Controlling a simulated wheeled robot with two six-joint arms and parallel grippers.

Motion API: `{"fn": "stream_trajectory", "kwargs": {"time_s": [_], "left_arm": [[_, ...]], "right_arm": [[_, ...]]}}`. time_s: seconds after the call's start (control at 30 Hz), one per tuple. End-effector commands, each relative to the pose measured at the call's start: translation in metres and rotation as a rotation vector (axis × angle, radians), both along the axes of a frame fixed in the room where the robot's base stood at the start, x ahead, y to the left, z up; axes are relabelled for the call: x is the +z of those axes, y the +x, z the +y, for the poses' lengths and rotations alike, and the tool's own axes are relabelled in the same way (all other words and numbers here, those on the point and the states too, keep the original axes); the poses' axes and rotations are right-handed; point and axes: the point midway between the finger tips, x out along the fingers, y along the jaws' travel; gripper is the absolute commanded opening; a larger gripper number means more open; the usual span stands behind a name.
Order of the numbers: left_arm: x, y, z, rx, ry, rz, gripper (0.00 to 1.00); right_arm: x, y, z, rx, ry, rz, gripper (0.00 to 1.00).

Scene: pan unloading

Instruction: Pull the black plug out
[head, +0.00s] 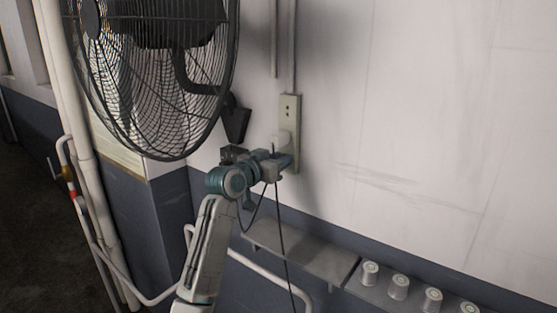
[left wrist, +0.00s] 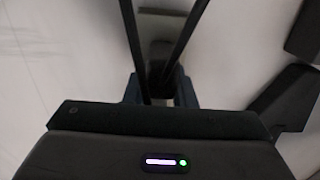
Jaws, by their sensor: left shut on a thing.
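The wall outlet plate (head: 290,112) is a tall pale panel with sockets, and a white plug (head: 280,138) sits low on it. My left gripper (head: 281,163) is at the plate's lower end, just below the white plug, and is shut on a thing. In the left wrist view, a dark piece that looks like the black plug (left wrist: 160,74) lies between the blue parts of my left gripper (left wrist: 160,92). The gripper hides the plug in the head view, so I cannot tell how deep it sits. My right gripper is not in view.
Dark cords (head: 280,220) hang below the gripper. A large black fan (head: 150,75) is on the left, close to my arm. The wall at right is clear.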

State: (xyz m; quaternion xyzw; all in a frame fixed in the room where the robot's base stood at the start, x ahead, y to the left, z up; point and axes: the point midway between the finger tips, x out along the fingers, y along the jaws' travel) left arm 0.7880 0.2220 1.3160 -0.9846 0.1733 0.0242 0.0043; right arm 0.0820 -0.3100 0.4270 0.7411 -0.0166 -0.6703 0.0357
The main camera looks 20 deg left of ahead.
Motion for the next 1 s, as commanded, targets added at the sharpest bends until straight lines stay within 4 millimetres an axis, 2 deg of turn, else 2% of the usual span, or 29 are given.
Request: {"fn": "stream_trajectory", "kwargs": {"time_s": [1.0], "left_arm": [[-0.001,-0.011,0.004,0.0,0.001,0.003,0.0]], "right_arm": [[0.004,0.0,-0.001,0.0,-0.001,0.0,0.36]]}}
